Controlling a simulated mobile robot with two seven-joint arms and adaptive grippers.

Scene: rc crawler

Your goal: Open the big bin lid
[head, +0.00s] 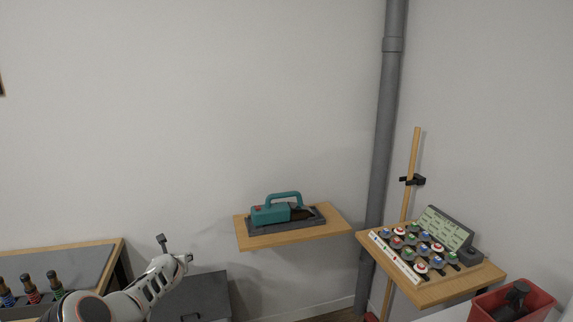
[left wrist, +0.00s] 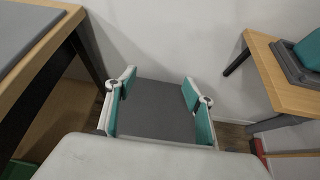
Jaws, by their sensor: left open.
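The big bin's dark grey lid (head: 208,292) is at the bottom of the head view, left of centre, lying flat and shut. A dark handle (head: 190,316) shows near its front edge, cut off by the picture's lower edge. In the left wrist view the grey lid (left wrist: 158,112) lies beyond and between my fingers. My left gripper (head: 175,249) is open and empty, above the lid's left side, apart from it. Its two teal-padded fingers (left wrist: 159,80) are spread wide. The bin's body is mostly hidden. My right gripper is not in view.
A bench (head: 75,258) with several bottles stands at the left. A wooden shelf (head: 335,225) with a teal tool (head: 270,214) is right of the bin. Another shelf (head: 430,292) with a button panel and a red bin (head: 540,300) are far right.

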